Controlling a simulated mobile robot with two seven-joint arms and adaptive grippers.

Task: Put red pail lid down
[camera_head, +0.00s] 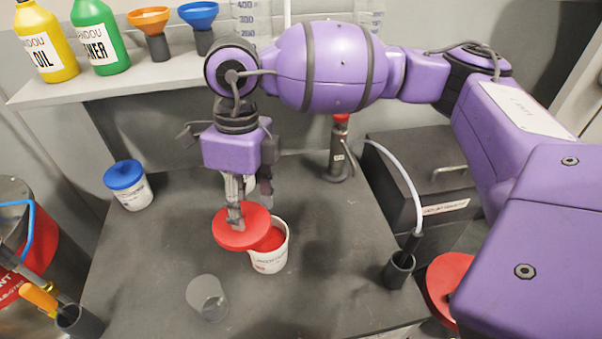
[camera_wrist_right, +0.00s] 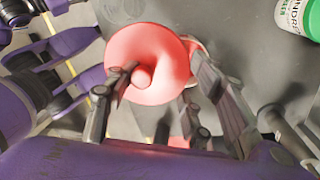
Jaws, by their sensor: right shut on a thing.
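The red pail lid (camera_head: 228,236) is a red disc with a small round knob, held by my right gripper (camera_head: 236,222) above the dark table and just left of the white pail. In the right wrist view the lid (camera_wrist_right: 168,55) lies between the fingers of my right gripper (camera_wrist_right: 165,85), near its knob. The white pail (camera_head: 270,260) stands open on the table with red contents showing; the lid overlaps its left rim in the picture. In the wrist view the pail is mostly hidden behind the lid. My left gripper is not in view.
A white pail with a blue lid (camera_head: 128,186) stands at the table's left back. A clear cup (camera_head: 207,298) stands in front. A dark holder (camera_head: 398,270) with a hose is at the right edge. A shelf (camera_head: 160,78) with bottles and funnels runs behind.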

